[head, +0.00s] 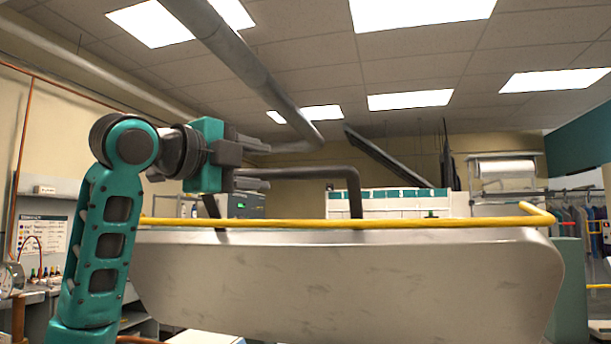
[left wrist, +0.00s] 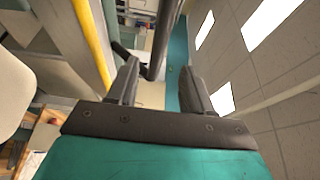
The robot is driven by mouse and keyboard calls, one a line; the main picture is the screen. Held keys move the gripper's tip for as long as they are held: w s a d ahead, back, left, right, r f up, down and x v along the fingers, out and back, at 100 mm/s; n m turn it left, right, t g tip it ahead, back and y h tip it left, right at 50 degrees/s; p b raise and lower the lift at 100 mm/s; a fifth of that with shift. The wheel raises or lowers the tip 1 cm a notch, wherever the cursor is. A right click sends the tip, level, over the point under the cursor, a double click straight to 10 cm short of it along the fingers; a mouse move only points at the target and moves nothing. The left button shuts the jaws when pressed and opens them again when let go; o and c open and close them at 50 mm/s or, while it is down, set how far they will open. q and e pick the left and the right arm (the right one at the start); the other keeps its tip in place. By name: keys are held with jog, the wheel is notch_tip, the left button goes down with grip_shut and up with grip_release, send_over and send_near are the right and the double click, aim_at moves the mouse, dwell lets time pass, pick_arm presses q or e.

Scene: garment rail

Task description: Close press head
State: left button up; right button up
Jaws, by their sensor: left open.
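The press head (head: 350,285) is the large pale panel with rounded corners filling the lower middle of the head view. A yellow bar (head: 350,223) runs along its top edge; it also shows left of my fingers in the left wrist view (left wrist: 92,40). A dark bent bar (head: 300,172) rises behind the top edge and runs left, passing behind my gripper. My left gripper (head: 264,163) is open above the panel's left part. In the left wrist view, the dark bar (left wrist: 160,40) appears between and beyond the open fingers (left wrist: 160,82). I cannot tell whether they touch it. My right gripper is out of view.
A thick grey pipe (head: 240,70) crosses overhead. A white cabinet with teal panels (head: 390,203) stands behind the press. A bench with bottles (head: 45,275) is at the left, and hanging clothes (head: 575,222) are at the right.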

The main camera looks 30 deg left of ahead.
aim_at(302, 175)
pick_arm(q)
jog(key=w, duration=0.4)
jog(key=w+d+p, duration=0.1)
jog(key=w, duration=0.3)
jog(key=w+d+p, duration=0.1)
jog(key=w, duration=0.2)
jog(key=shift+w, duration=0.4)
grip_shut()
